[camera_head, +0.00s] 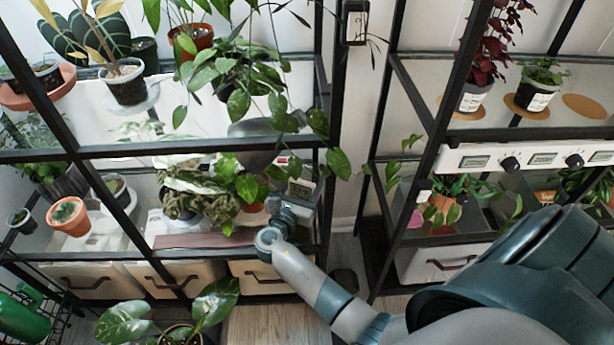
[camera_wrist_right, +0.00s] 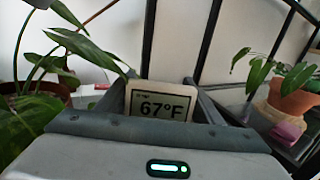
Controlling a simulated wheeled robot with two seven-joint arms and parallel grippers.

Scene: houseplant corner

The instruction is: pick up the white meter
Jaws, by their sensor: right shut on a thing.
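The white meter (camera_wrist_right: 160,104) has a dark-framed display reading 67°F. In the right wrist view it stands upright between the two fingers of my right gripper (camera_wrist_right: 163,112), which is shut on it. In the head view the meter (camera_head: 300,187) shows small at the right end of the left rack's lower shelf, with my right gripper (camera_head: 295,201) at it. I cannot tell whether its base touches the shelf. Its lower part is hidden by the gripper in the wrist view. My left gripper is not in view.
A leafy potted plant (camera_head: 245,183) stands just left of the gripper, and leaves hang from above. A black rack post (camera_head: 328,195) is close on the right. A brown mat (camera_head: 205,240) lies on the shelf. A terracotta pot (camera_wrist_right: 297,95) is farther right.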

